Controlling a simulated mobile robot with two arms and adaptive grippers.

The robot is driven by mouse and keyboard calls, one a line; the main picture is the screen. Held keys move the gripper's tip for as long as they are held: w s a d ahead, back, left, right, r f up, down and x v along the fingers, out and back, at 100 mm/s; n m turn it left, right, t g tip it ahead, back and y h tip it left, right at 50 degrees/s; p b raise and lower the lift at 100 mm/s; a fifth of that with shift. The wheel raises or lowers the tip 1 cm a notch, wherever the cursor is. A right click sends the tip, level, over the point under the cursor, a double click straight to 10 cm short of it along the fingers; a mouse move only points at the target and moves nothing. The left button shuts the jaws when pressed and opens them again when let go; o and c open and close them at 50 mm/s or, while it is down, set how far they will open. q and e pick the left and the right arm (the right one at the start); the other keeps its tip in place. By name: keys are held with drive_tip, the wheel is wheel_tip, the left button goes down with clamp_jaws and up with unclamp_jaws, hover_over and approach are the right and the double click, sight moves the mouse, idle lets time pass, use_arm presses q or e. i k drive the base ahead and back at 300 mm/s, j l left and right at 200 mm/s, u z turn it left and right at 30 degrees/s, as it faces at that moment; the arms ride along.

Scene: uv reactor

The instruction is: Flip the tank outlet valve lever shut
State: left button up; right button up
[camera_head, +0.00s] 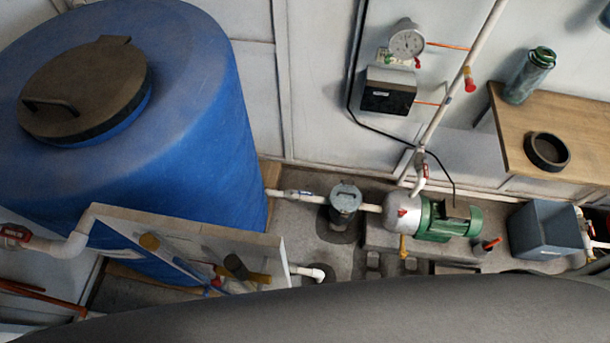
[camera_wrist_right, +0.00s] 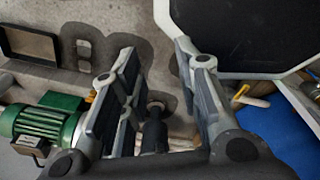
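The blue tank (camera_head: 200,130) with a dark round lid stands at the left in the head view. A white outlet pipe runs from its lower right side to a grey canister (camera_head: 345,200). A small valve (camera_head: 297,194) sits on this pipe close to the tank; its lever is too small to read clearly. My right gripper (camera_wrist_right: 158,75) shows in the right wrist view with its two fingers apart and no object held. A dark cylindrical part (camera_wrist_right: 154,132) shows behind the gap between the fingers. My left gripper is in neither view.
A green-and-silver pump (camera_head: 440,220) stands right of the canister; its green motor also shows in the wrist view (camera_wrist_right: 38,125). A slanted panel (camera_head: 190,235) stands before the tank. A grey bin (camera_head: 542,230) and a wooden bench (camera_head: 575,125) are at the right.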

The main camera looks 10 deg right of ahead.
sight(302, 193)
drive_tip(key=l+u, duration=0.45)
drive_tip(key=l, duration=0.95)
